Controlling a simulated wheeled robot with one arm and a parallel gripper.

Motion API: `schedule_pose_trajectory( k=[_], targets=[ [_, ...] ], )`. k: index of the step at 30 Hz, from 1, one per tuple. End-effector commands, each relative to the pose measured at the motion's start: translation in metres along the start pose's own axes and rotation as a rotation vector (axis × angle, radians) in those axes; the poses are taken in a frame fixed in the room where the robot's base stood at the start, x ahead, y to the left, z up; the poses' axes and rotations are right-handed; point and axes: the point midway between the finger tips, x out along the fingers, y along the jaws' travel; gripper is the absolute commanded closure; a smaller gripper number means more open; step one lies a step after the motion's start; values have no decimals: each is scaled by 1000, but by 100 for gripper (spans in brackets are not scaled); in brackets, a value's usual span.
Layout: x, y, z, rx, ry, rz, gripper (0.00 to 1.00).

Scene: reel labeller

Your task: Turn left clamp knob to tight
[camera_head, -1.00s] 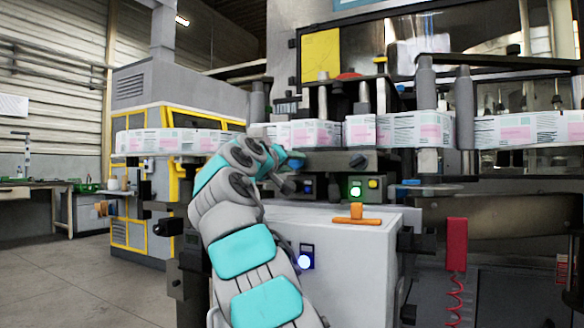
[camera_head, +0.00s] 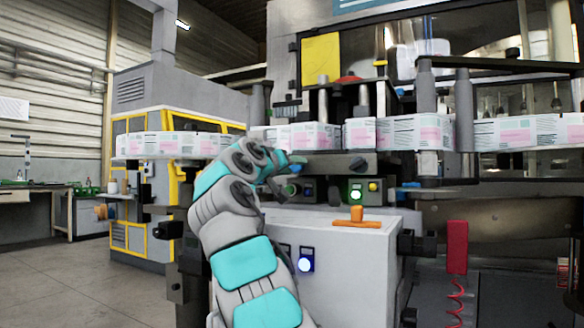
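My gripper (camera_head: 284,172) is at the front of the labeller's dark control block, left of its green-lit button. A small blue piece (camera_head: 295,168) shows right at the fingertips; it may be part of the left clamp knob, but the gripper and wrist cover most of that spot. I cannot tell whether the fingers touch or grip it, or whether they are open or shut.
White-and-pink printed labels (camera_head: 405,131) run across the machine above the gripper. Below are a green-lit button (camera_head: 356,194), an orange T-handle (camera_head: 357,217) on a grey cabinet (camera_head: 350,270), and a blue-lit button (camera_head: 306,264). A red box (camera_head: 457,247) hangs at right. Floor is open at left.

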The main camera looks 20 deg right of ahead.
Motion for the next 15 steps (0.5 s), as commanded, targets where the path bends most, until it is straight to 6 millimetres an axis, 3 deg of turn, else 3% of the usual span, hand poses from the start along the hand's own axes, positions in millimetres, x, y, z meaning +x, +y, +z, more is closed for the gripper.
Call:
schedule_pose_trajectory(
  k=[10,15],
  targets=[
    [-1,0,0,0,2,1,40],
    [-12,0,0,0,4,2,40]
  ],
)
